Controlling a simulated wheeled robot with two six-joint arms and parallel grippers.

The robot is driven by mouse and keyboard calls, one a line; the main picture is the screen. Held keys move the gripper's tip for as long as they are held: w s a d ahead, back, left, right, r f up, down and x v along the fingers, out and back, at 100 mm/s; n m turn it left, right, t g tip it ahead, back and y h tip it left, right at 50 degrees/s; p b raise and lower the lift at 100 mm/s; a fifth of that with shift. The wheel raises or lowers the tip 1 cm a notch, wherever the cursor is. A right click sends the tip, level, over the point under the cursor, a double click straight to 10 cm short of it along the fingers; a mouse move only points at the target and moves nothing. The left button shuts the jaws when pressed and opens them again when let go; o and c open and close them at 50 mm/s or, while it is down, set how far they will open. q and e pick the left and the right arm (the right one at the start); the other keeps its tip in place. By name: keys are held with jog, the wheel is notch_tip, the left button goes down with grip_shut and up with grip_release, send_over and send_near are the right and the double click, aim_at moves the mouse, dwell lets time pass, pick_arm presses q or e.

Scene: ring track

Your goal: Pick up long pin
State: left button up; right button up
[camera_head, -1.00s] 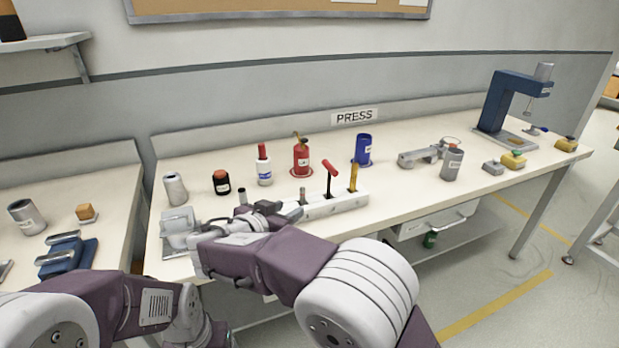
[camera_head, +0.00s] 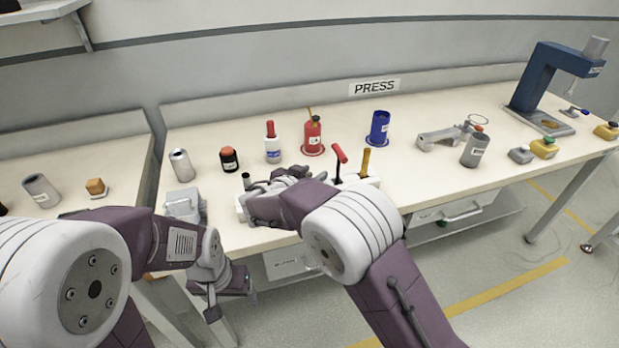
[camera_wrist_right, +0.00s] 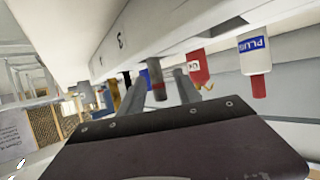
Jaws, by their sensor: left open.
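A rack (camera_head: 246,213) stands on the bench, a white block holding several upright tools. My right gripper (camera_head: 290,174) is at the rack and hides part of it in the head view. In the right wrist view, which looks upside down, a grey pin with a brownish end (camera_wrist_right: 158,75) sticks out of the rack, between the two grey fingers of the right gripper (camera_wrist_right: 160,86). The fingers look apart, with gaps beside the pin. I cannot tell whether this is the long pin. My left gripper (camera_head: 214,298) hangs low in front of the bench, open; its fingertips are hard to make out.
A red-handled tool (camera_head: 340,155) and a yellow-handled tool (camera_head: 366,162) stand in the rack. A blue cup (camera_head: 379,128) and a blue press (camera_head: 545,85) are further right.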

jog(key=shift+w+d+f, duration=0.25)
jog(key=shift+w+f, duration=0.05)
jog(key=shift+w, duration=0.25)
jog(key=shift+s, duration=0.1)
jog(key=shift+c, duration=1)
grip_shut()
jog(key=shift+r, duration=0.1)
notch_tip(320, 180, up, 10)
jog(key=p, duration=0.1)
